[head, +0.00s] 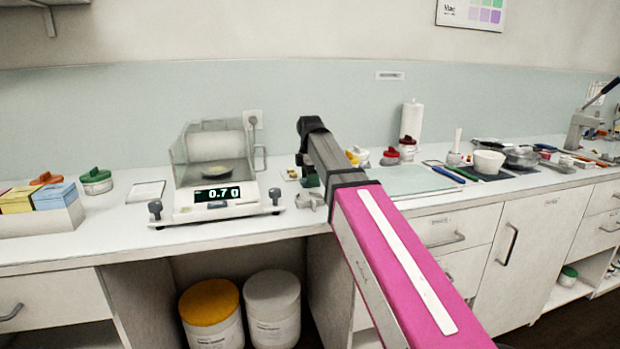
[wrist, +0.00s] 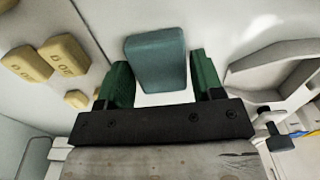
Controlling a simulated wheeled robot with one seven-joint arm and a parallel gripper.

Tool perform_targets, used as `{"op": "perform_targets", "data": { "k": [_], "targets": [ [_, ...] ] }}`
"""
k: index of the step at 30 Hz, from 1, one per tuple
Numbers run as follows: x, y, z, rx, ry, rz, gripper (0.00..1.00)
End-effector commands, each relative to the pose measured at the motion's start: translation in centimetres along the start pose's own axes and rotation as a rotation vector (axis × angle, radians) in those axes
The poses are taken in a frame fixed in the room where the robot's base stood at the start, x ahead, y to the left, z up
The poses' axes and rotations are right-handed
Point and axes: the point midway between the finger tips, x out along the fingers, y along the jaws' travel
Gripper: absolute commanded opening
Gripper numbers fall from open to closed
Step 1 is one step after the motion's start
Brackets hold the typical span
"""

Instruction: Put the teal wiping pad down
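The teal wiping pad (wrist: 157,60) is a rounded block in the wrist view. It sits between the two dark green fingers of my gripper (wrist: 162,80) and sticks out past their tips. In the head view my gripper (head: 311,180) is low at the counter, right of the balance. The pad cannot be made out there. Whether the pad touches the counter is hard to tell.
A balance (head: 218,195) reading 0.7 g stands left of my gripper. Small yellow blocks (wrist: 62,54) lie at the left in the wrist view. A pale mat (head: 415,180), red-lidded jars (head: 407,149) and a white bowl (head: 488,162) are to the right on the counter (head: 330,205).

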Motion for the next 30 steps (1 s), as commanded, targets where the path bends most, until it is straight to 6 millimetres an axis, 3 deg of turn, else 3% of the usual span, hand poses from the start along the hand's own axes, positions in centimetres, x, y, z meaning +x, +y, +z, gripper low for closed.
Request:
{"op": "perform_targets", "data": {
  "k": [14, 30],
  "targets": [
    [-0.9, 0.1, 0.0, 0.0, 0.0, 0.001, 0.77],
    [-9.8, 0.1, 0.0, 0.0, 0.0, 0.001, 0.77]
  ]
}}
